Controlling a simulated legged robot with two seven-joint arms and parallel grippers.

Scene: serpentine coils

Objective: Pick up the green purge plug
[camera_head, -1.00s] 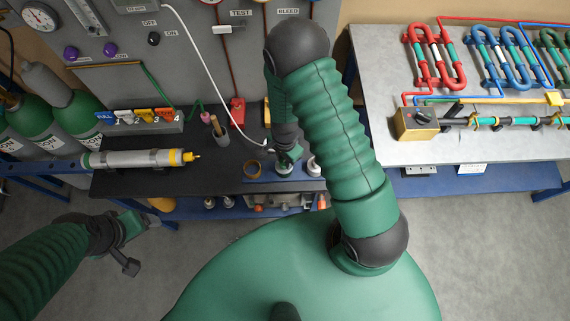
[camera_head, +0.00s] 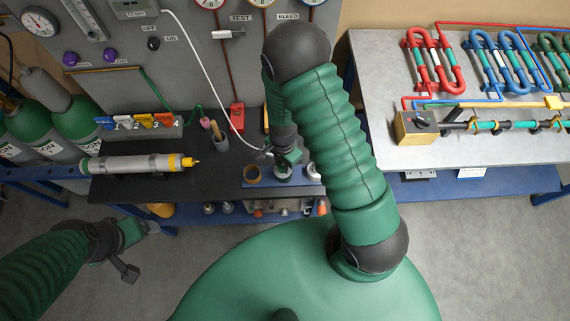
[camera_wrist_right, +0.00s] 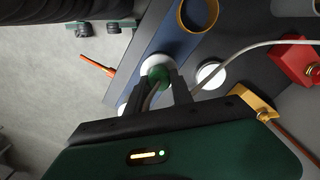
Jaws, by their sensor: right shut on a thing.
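The green purge plug (camera_wrist_right: 158,76) shows in the right wrist view between the fingers of my right gripper (camera_wrist_right: 162,90). It sits at a white round holder (camera_wrist_right: 152,62) on a blue strip; I cannot tell whether it is still seated there. My right gripper is shut on it. In the head view, my right gripper (camera_head: 286,166) is low over the blue strip (camera_head: 258,184) on the dark bench, and the plug is mostly hidden. My left gripper (camera_head: 148,227) is over the floor at the lower left, away from the bench; its finger opening is unclear.
A brown ring (camera_head: 253,173) is left of the right gripper, and a white ring (camera_wrist_right: 210,74) stands beside it. A white hose (camera_head: 205,75) hangs down to the bench near the gripper.

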